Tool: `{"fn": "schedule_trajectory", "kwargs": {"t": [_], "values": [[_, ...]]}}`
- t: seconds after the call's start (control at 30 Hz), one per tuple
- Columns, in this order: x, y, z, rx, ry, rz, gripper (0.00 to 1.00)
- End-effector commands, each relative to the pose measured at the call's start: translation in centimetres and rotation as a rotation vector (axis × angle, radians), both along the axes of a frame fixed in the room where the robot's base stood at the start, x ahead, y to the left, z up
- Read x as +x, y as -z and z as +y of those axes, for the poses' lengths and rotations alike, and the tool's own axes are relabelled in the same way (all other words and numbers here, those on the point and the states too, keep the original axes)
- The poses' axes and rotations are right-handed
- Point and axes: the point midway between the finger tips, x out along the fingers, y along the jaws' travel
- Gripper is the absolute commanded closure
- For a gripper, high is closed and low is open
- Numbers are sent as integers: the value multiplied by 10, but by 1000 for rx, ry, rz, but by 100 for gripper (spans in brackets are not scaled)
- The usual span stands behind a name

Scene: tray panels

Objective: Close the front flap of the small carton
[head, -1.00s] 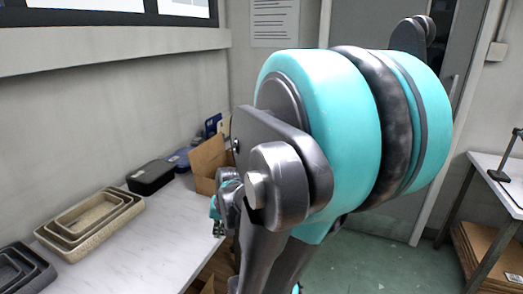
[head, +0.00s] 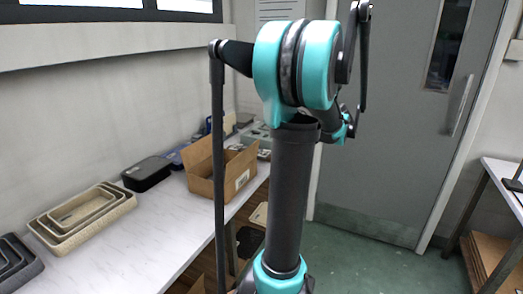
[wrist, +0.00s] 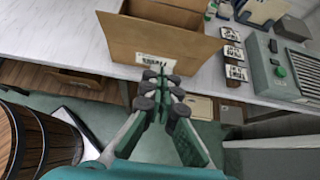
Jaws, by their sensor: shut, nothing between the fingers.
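The small brown cardboard carton (head: 205,187) stands on the white worktop, open at the top. In the wrist view its wide brown front panel (wrist: 150,42) faces me, with a white label low on it. I cannot tell where the front flap ends and the front wall begins. My gripper (wrist: 161,72) is shut and empty. In the wrist view its fingertips overlap the panel's lower edge near the label; I cannot tell whether they touch. In the head view the gripper cannot be made out clearly.
Nested beige trays (head: 121,203) and a black case (head: 147,173) are left of the carton on the worktop (head: 150,235). A grey box with a green button (wrist: 279,72) and several small cards are right. A wooden barrel (wrist: 46,145) stands at lower left in the wrist view.

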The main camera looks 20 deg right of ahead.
Motion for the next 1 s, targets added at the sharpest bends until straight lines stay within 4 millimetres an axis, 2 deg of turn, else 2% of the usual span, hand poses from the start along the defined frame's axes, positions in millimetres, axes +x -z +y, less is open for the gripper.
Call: {"fn": "schedule_trajectory", "kwargs": {"t": [0.17,0.57,0.8,1.0], "values": [[13,11,11,0,-4,0,100],[63,56,50,-2,-5,0,100],[87,51,69,-2,-4,1,100],[94,50,74,-3,-3,0,100]]}}
